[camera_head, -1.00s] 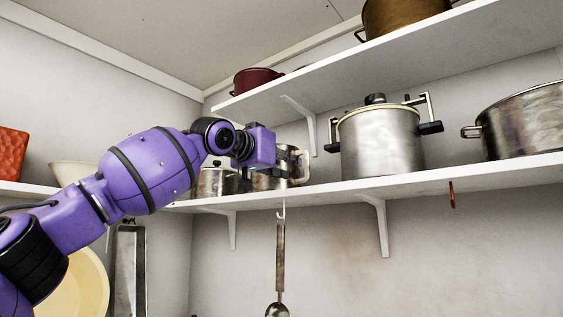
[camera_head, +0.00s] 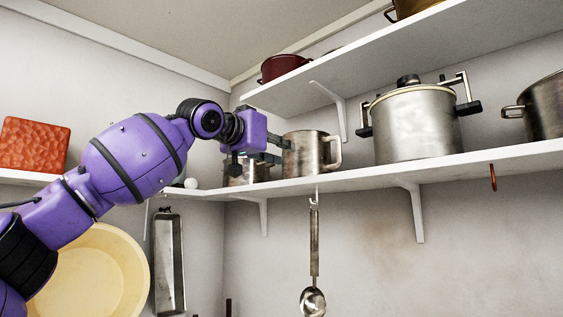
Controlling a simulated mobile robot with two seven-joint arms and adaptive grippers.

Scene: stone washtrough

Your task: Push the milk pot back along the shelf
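The milk pot, taken to be the small metal pot with a side handle (camera_head: 306,158), stands upright on the lower shelf (camera_head: 340,183). Its handle points right. My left gripper (camera_head: 271,146) is at the pot's left, at about rim height. A dark finger reaches toward the pot's left side; I cannot tell whether it touches. The fingers are partly hidden by the purple wrist, so their opening is unclear. My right gripper is not in view.
A smaller metal pot (camera_head: 262,174) is partly hidden behind my gripper. A large lidded pot (camera_head: 415,128) stands to the right, with a gap between. The upper shelf (camera_head: 390,55) overhangs. A ladle (camera_head: 314,245) hangs below.

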